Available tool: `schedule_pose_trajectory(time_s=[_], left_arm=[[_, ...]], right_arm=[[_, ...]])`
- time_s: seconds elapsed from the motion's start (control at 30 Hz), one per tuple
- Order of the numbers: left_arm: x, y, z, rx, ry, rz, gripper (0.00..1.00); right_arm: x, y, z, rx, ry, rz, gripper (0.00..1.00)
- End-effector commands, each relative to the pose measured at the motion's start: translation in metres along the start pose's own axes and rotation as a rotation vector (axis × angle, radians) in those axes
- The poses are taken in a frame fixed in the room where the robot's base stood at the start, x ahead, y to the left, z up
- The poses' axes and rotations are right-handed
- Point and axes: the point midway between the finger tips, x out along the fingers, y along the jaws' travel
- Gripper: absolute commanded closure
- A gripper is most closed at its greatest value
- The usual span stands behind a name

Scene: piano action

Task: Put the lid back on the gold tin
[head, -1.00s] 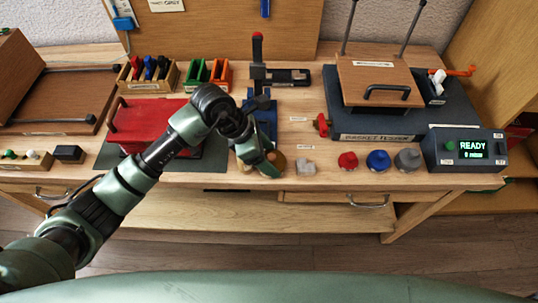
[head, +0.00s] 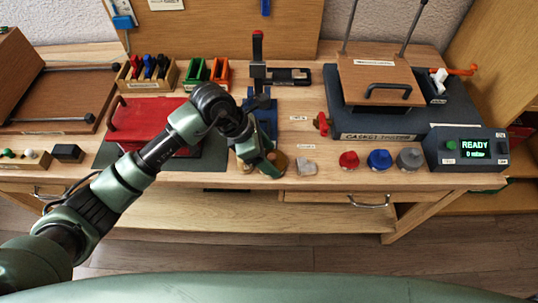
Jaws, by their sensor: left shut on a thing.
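My left gripper (head: 270,168) reaches down over the front of the bench and is shut on a small gold-brown round piece (head: 280,160), which looks like the gold tin's lid. The gripper hides much of it. Another gold-brown piece (head: 245,167) shows just left of the fingers, partly covered by them, and may be the gold tin. I cannot tell whether the two touch. My right gripper is not in view.
A pale grey piece (head: 306,167) stands close right of the gripper. Further right are red (head: 348,160), blue (head: 379,160) and grey (head: 409,159) knobbed pieces. A blue stand with a lever (head: 258,75) is behind, and a red block (head: 145,118) lies left.

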Motion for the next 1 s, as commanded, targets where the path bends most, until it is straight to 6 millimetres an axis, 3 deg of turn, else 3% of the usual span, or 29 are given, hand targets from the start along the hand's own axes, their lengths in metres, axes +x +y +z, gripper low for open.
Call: schedule_pose_trajectory(time_s=[0.37,0.4,0.47,1.0], left_arm=[[-0.0001,0.0000,0.0001,0.000,0.000,0.000,0.69],[-0.0001,0.0000,0.0001,0.000,0.000,0.000,0.20],[-0.0001,0.0000,0.0001,0.000,0.000,0.000,0.06],[-0.0006,0.0000,0.0002,-0.001,0.000,0.000,0.00]], right_arm=[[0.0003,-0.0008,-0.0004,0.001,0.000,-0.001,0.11],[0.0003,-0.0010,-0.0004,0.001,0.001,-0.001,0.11],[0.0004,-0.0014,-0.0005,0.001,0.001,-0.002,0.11],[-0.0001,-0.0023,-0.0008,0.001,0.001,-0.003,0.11]])
